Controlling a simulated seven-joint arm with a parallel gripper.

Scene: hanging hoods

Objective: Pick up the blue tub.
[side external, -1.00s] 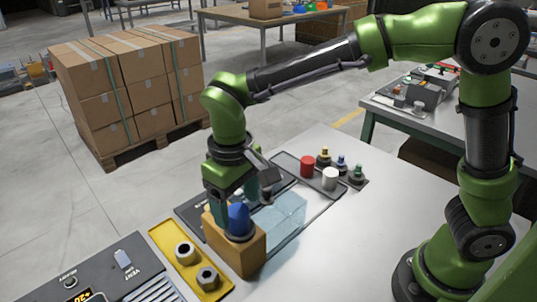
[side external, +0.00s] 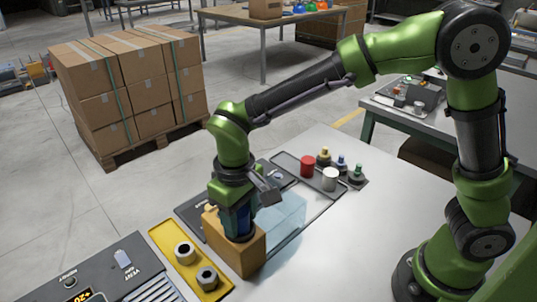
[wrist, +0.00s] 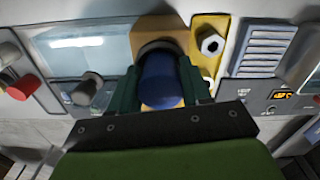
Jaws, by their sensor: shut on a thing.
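The blue tub (wrist: 159,82) has a rounded blue body and a dark ring around its end on the block side. It stands on a light wooden block (side external: 243,258), and in the side view only part of it shows between the fingers. My gripper (side external: 237,221) points down over the block. In the wrist view its two green fingers flank the tub, and it is shut on the tub. I cannot tell any gap between the tub and the block.
A yellow tray (side external: 163,237) with two hex nuts lies to the left, next to a control panel (side external: 105,284). A red cylinder (side external: 307,166) and a white cylinder (side external: 330,179) stand behind. The table's right part is clear.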

